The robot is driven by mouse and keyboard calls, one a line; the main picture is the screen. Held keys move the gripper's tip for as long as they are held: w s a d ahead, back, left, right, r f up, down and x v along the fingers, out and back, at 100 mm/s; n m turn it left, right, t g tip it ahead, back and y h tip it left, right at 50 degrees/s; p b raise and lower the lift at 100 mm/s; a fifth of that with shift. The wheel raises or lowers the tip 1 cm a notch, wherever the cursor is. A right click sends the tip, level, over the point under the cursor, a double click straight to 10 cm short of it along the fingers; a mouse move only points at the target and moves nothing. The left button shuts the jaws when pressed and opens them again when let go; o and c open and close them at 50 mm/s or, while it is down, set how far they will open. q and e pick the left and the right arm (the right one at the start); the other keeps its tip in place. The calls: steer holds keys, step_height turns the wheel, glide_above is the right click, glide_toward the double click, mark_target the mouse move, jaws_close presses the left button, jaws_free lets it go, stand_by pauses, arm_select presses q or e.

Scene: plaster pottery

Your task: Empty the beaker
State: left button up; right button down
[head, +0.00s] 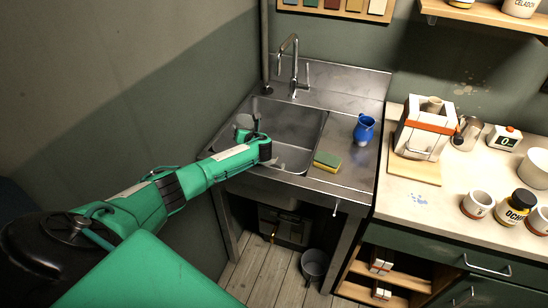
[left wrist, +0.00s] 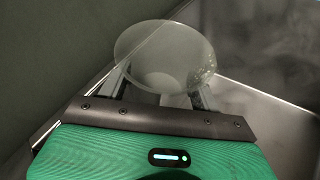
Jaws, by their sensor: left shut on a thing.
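My left gripper (head: 250,134) is over the left part of the steel sink basin (head: 296,122). It is shut on a pale, translucent beaker (head: 243,121). In the left wrist view the beaker (left wrist: 165,45) sits between the two fingers (left wrist: 163,88), with its wide round outline facing the camera. Faint specks show on its right side. I cannot tell for sure how far it is tilted or whether anything is left in it. My right gripper is in neither view.
A tap (head: 291,62) stands behind the basin. A yellow-green sponge (head: 327,162) and a blue jug (head: 364,129) stand on the drainboard to the right. The worktop beyond holds a plaster mould (head: 420,140) and several jars. A wall is close on the left.

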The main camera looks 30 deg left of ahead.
mark_target(239, 123)
arm_select(q)
steer(key=p, duration=0.1)
steer(key=r, duration=0.1)
steer(key=r+n+p, duration=0.1)
steer(key=shift+s+a+r+h+p, duration=0.15)
steer(key=shift+s+a+h+p, duration=0.1)
steer(key=shift+a+h+p, duration=0.1)
steer(key=shift+s+a+r+n+t+h+p, duration=0.2)
steer(key=shift+r+n+p, duration=0.25)
steer(key=shift+p, duration=0.3)
steer(key=shift+s+a+r+n+t+h+p, duration=0.15)
steer(key=shift+a+r+n+h+p, duration=0.2)
steer(key=shift+p, duration=0.35)
steer(key=shift+d+r, duration=0.1)
